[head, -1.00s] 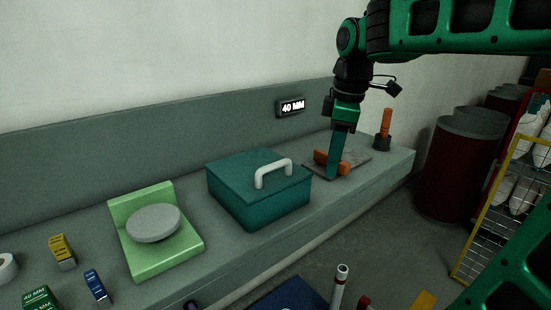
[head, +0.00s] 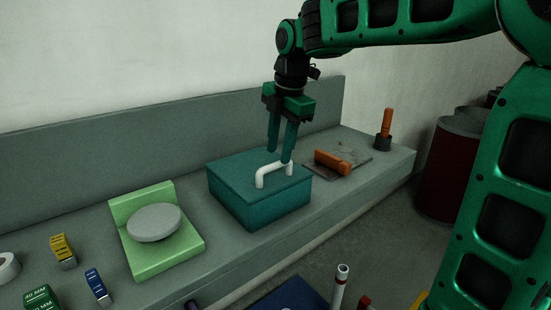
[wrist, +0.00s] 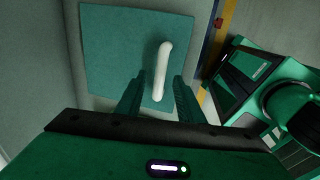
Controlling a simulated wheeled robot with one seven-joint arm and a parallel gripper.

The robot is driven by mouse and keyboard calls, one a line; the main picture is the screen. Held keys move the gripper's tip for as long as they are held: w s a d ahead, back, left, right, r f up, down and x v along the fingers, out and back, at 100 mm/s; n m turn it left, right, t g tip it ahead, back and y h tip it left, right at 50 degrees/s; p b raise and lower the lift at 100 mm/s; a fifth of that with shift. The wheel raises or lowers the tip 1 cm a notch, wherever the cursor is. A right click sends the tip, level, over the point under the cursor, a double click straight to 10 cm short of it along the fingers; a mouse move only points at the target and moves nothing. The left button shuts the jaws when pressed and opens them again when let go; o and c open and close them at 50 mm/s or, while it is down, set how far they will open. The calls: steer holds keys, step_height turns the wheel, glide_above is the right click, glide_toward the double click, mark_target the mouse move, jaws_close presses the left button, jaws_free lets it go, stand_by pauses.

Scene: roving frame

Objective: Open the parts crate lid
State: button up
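The parts crate (head: 250,203) is a teal box on the grey bench, with its lid (head: 232,168) closed. A white bar handle (head: 270,169) stands on the lid. My gripper (head: 280,157) points down over the lid with its two fingers apart. In the wrist view the handle (wrist: 162,70) lies between the lines of the two open fingers (wrist: 157,95), and nothing is gripped. In the head view one fingertip overlaps the far end of the handle. I cannot tell whether they touch.
A light green stand with a grey disc (head: 154,222) is left of the crate. An orange block (head: 333,162) lies on a grey plate to the right, near an orange-handled tool in a dark holder (head: 385,130). Small yellow (head: 62,250) and blue (head: 96,285) blocks sit at the left.

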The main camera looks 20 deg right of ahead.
mark_target(278, 163)
steer(key=shift+w+a+f, duration=0.1)
steer(key=shift+w+f, duration=0.05)
steer(key=shift+f, duration=0.65)
steer(key=shift+w+f, duration=0.1)
steer(key=shift+f, duration=0.65)
jaws_close()
steer(key=shift+w+r, duration=0.1)
steer(key=shift+r, duration=0.05)
